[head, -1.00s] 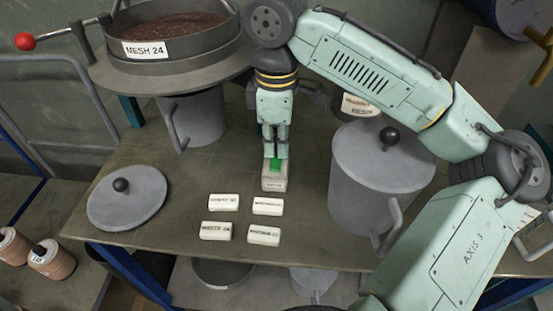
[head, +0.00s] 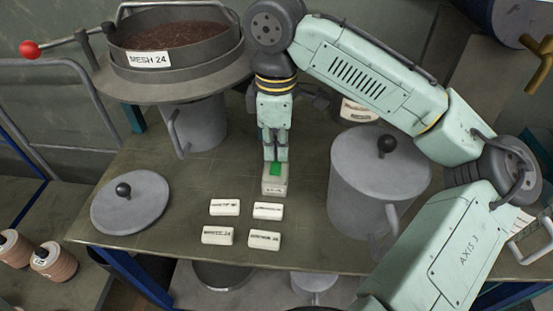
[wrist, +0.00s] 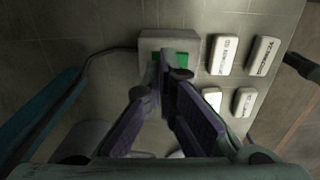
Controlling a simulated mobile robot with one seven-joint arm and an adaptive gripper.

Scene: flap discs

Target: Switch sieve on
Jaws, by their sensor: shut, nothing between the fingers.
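The sieve, a round grey pan of dark brown granules labelled MESH 24 (head: 172,68), stands at the back left. A small pale switch box (head: 275,188) with a green button (head: 275,170) sits near the table's middle. My gripper (head: 275,160) points down with its fingers together and empty, its tips right at the button. In the wrist view the box (wrist: 150,46) lies beyond the fingertips (wrist: 172,62), which partly cover the green button (wrist: 184,60). I cannot tell whether the tips touch or press it.
Several white labelled blocks (head: 217,235) lie in front of the box. A grey lidded pot (head: 372,185) stands close on the right. A round lid (head: 128,203) lies at the left of the table (head: 170,170). A red-knobbed lever (head: 30,49) juts out left of the sieve.

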